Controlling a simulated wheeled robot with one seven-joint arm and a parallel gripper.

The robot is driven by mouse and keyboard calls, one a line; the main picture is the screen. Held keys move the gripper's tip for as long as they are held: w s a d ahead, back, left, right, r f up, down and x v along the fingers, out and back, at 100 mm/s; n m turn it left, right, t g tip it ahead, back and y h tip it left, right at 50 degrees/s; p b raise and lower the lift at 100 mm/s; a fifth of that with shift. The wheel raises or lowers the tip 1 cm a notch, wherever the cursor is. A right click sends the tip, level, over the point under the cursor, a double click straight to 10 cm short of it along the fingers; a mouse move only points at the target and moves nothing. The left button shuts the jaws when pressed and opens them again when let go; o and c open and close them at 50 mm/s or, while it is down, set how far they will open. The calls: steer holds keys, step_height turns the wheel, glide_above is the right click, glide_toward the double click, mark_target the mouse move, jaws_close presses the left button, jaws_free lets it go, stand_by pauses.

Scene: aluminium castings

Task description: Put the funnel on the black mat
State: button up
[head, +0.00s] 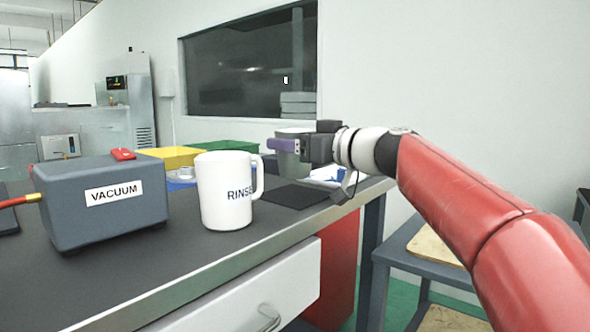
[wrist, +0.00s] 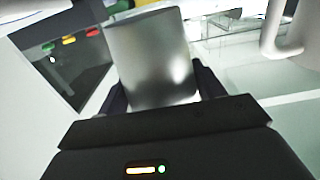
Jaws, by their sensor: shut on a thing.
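My gripper (head: 284,145) is shut on a grey, tapered metal piece, which I take to be the funnel (head: 290,167). In the wrist view the funnel (wrist: 154,58) sits between the two dark fingers, and its wider end points up in the picture. In the head view the fingers and wrist cover part of it. The black mat (head: 293,196) lies flat on the bench near its right end. The funnel is held above the bench, close to the mat's far side in the picture; I cannot tell the exact gap.
A white RINSE mug (head: 222,200) stands just left of the mat, with its handle towards it. A grey VACUUM box (head: 106,200) stands farther left. Yellow (head: 170,157) and green (head: 222,145) bins are behind. A white and blue item (head: 330,176) lies beyond the mat.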

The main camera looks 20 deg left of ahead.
mark_target(295, 159)
steer(key=shift+f+b, duration=0.45)
steer(key=shift+f, duration=1.3)
steer(key=shift+f, duration=0.2)
steer(key=o, duration=1)
steer(key=shift+o, duration=0.2)
steer(key=shift+r, duration=0.1)
steer(key=shift+r, duration=0.2)
steer(key=b+v, duration=0.2)
steer(key=v, duration=1)
steer(key=shift+f, duration=0.2)
